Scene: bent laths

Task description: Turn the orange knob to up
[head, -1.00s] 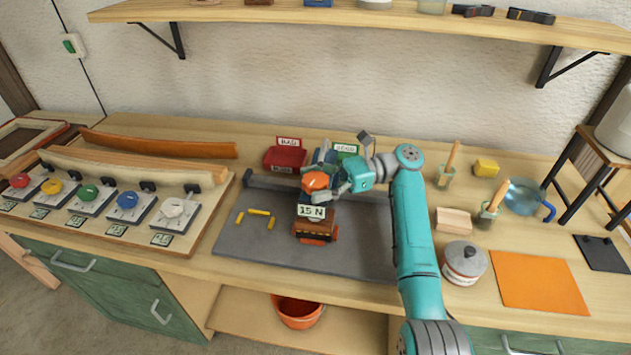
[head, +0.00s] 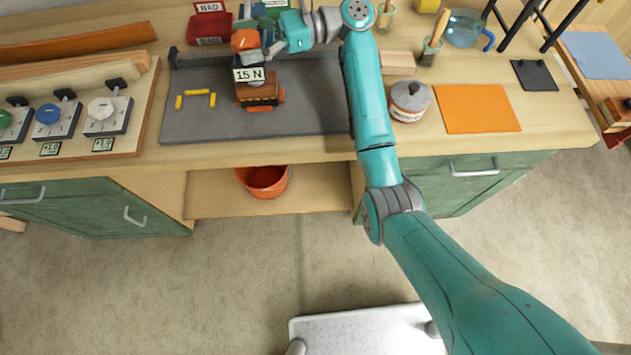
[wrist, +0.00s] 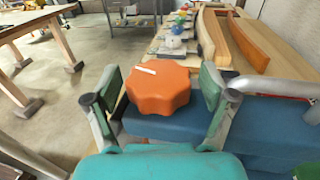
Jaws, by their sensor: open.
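The orange knob (head: 245,40) sits on a device with a "15 N" sign (head: 249,75) on the grey mat. In the wrist view the scalloped knob (wrist: 160,92) carries a white pointer mark (wrist: 146,70) near its left far edge, on a blue body (wrist: 270,125). My gripper (head: 258,45) is at the knob; in the wrist view my gripper (wrist: 159,84) is open, one green-padded finger on each side of the knob. I cannot tell whether the pads touch it. The head view partly hides the fingers.
The grey mat (head: 310,115) holds yellow pieces (head: 196,93) left of the device. A red "BAD" bin (head: 209,27) stands behind it. A board with coloured knobs (head: 140,135) lies left. A lidded pot (head: 410,101) and orange sheet (head: 477,108) are right.

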